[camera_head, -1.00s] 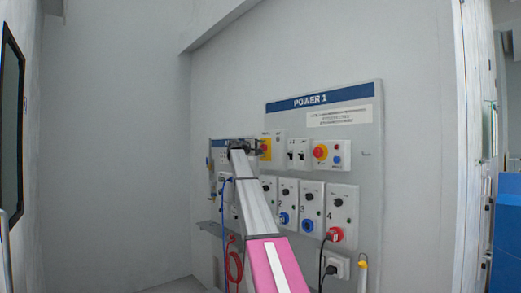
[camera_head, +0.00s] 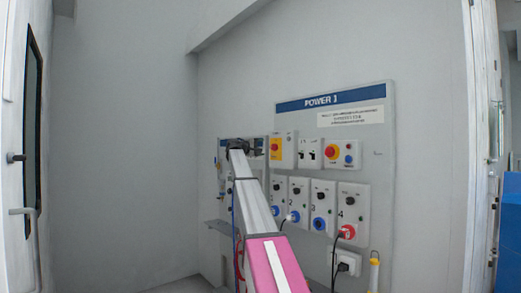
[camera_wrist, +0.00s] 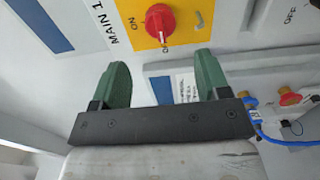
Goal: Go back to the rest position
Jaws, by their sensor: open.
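My gripper (camera_wrist: 160,85) shows in the wrist view with its two green fingers spread apart and nothing between them. In front of it is a red rotary knob (camera_wrist: 160,22) on a yellow plate labelled MAIN 1, with ON marked beside it; the fingertips are apart from the knob. In the head view my arm reaches out towards the wall panels, and the gripper at its far end is small and mostly hidden by the arm. The POWER 1 panel (camera_head: 384,190) is on the wall to the right of the arm.
The POWER 1 panel carries a red button (camera_head: 331,152), several switch modules and plugged-in cables. A blue hose fitting (camera_wrist: 250,103) is near the right finger in the wrist view. A door (camera_head: 15,160) is at the left; bare wall (camera_head: 125,150) lies between.

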